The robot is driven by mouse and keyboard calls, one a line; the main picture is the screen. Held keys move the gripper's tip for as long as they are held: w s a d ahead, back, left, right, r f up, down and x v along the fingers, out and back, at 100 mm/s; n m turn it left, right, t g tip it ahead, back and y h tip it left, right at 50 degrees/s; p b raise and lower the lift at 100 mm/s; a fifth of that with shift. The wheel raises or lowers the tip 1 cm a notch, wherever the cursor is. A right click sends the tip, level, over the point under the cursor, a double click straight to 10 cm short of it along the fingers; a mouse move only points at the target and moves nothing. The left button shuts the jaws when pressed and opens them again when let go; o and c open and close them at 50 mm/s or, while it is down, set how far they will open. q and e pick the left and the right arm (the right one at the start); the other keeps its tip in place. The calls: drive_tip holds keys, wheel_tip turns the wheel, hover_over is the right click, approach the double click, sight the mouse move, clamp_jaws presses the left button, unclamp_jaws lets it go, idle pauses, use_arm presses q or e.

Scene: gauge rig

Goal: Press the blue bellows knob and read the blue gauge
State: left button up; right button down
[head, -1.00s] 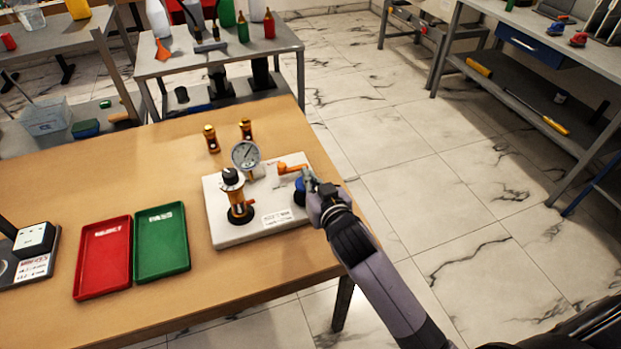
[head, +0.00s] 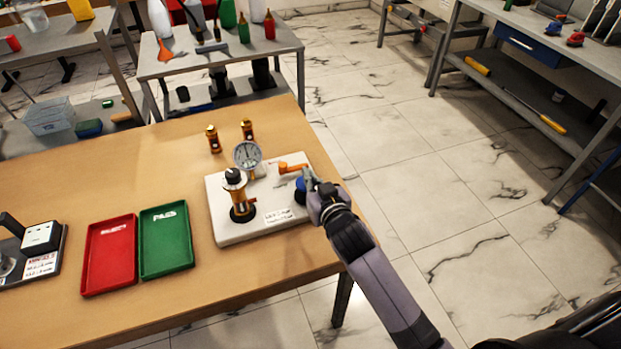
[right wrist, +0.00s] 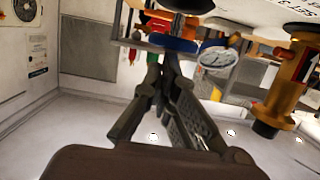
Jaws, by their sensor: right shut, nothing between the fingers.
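The blue knob (head: 300,190) sits at the right end of a white base plate (head: 222,229). It also shows as a blue disc in the right wrist view (right wrist: 172,43). My right gripper (head: 307,176) is shut and empty, its fingertips (right wrist: 164,56) right at the knob; I cannot tell if they touch. The round white-faced gauge (head: 247,154) stands at the back of the plate and shows in the right wrist view (right wrist: 217,58). Its needle points roughly upward; the reading is too small to make out. My left gripper is not in view.
A red tray (head: 109,257), a green tray (head: 165,241) and a black-and-white device (head: 40,238) lie left. The table's front middle is clear.

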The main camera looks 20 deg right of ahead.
wheel_tip(320, 180, up, 3)
drive_tip(key=shift+f+p, duration=0.2)
drive_tip(key=shift+p, duration=0.45)
use_arm(q)
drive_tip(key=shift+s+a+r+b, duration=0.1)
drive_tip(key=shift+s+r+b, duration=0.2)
drive_tip(key=shift+b, duration=0.7)
use_arm(e)
drive_tip(key=f+v, duration=0.1)
drive_tip(key=v, duration=0.8)
drive_tip(key=shift+s, duration=0.55)
